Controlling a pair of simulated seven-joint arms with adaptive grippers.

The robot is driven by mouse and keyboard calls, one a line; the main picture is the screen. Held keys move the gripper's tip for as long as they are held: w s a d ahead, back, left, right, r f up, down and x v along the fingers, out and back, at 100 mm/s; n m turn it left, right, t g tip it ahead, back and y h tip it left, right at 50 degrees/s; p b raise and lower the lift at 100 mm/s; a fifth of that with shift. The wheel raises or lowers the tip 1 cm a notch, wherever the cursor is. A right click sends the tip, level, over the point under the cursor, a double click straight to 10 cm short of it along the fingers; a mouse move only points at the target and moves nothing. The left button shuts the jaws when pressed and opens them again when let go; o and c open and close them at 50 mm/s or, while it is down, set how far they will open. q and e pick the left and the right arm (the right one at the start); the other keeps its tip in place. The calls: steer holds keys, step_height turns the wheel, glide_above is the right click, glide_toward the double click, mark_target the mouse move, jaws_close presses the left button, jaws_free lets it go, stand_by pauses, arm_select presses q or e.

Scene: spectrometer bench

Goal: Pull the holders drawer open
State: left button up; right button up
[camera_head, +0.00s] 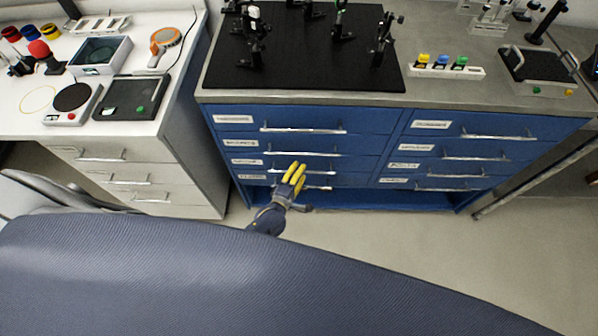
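A blue cabinet (375,146) stands under the bench, with two columns of drawers, white label strips and silver bar handles. The labels are too small to read, so I cannot tell which drawer is the holders drawer. My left gripper (294,174), with yellow fingers, is in front of the lower left drawers. Its fingertips are at or just before the third handle (321,170) from the top, and it partly hides the lowest handle (319,187). I cannot tell whether the fingers touch or grip a handle. The drawers look closed. My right gripper is not in view.
On the bench are a black breadboard (328,72) with optics posts, a white rack of coloured caps (446,68) and a black device (538,66). A white cabinet (150,178) stands at left. Floor (400,235) before the blue drawers is clear.

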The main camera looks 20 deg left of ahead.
arm_select(q)
steer(key=shift+c, duration=0.2)
jaws_close()
steer(key=shift+s+d, duration=0.1)
steer(key=shift+s, duration=0.05)
